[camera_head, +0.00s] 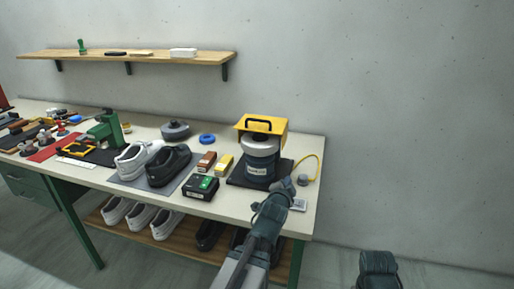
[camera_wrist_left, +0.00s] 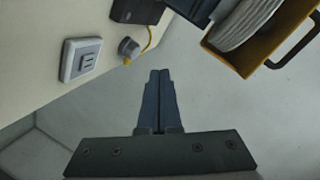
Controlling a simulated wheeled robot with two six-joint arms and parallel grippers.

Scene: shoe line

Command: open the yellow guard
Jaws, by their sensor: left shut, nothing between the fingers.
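The yellow guard (camera_head: 277,126) with a black handle (camera_head: 258,119) sits at the top of a machine with a pale grey wheel (camera_head: 259,142) and a dark, labelled body (camera_head: 257,169). In the left wrist view the guard (camera_wrist_left: 236,61) and its handle (camera_wrist_left: 296,44) are at the upper right, beside the ribbed wheel (camera_wrist_left: 245,22). My left gripper (camera_head: 290,184) is to the right of the machine's body and lower than the guard, apart from the handle. Its fingers (camera_wrist_left: 159,72) are together and empty.
A grey knob (camera_head: 303,180) with a yellow cable and a small switch plate (camera_head: 299,204) lie near the table's right end. A black box with a green top (camera_head: 201,187), small blocks and shoes (camera_head: 168,165) stand left of the machine. Free space lies beyond the table's right edge.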

